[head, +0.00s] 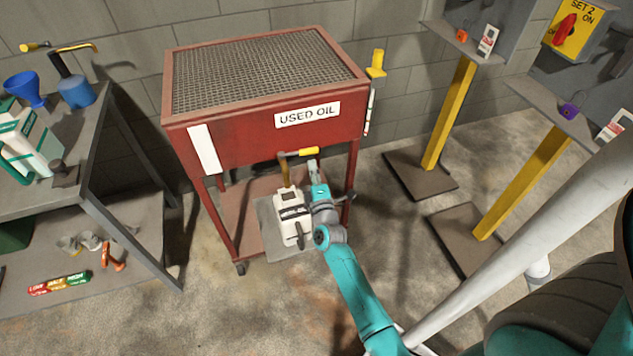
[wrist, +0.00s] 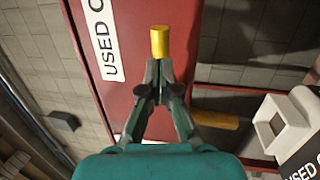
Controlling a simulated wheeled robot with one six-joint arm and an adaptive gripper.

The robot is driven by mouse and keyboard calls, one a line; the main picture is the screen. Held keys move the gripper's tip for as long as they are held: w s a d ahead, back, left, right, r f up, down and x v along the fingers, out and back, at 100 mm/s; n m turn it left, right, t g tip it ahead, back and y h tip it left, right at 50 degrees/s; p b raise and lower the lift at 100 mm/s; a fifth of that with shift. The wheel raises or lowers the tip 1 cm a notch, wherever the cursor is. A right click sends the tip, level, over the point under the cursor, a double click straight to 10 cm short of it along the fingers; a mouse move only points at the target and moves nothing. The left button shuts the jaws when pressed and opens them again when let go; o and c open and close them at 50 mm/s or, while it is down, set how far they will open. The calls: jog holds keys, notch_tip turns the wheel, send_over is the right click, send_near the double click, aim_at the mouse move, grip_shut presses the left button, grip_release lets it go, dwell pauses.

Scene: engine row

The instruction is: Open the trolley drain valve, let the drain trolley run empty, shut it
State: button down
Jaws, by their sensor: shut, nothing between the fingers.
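The drain trolley (head: 235,140) is a red box marked USED OIL with a mesh top. Under its front edge, the drain valve lever with a yellow grip (head: 308,152) points right, across the brass spout (head: 285,172). The yellow grip (wrist: 160,42) and spout (wrist: 215,119) also show in the wrist view. My gripper (head: 314,166) is shut and empty, its fingertips (wrist: 158,72) close by the grip; I cannot tell whether they touch. A white container (head: 290,216) stands below the spout; it shows at the wrist view's right (wrist: 281,125).
A grey bench (head: 95,165) with a blue funnel (head: 24,88) and a white-green jug (head: 28,140) stands left. Stands with yellow posts (head: 449,115) are at right. A yellow-topped fitting (head: 376,64) juts from the trolley's right side.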

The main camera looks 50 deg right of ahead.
aim_at(311, 153)
jog(key=shift+x, duration=1.3)
jog(key=shift+x, duration=1)
jog(key=shift+s+d+r, duration=0.1)
jog(key=shift+d, duration=0.05)
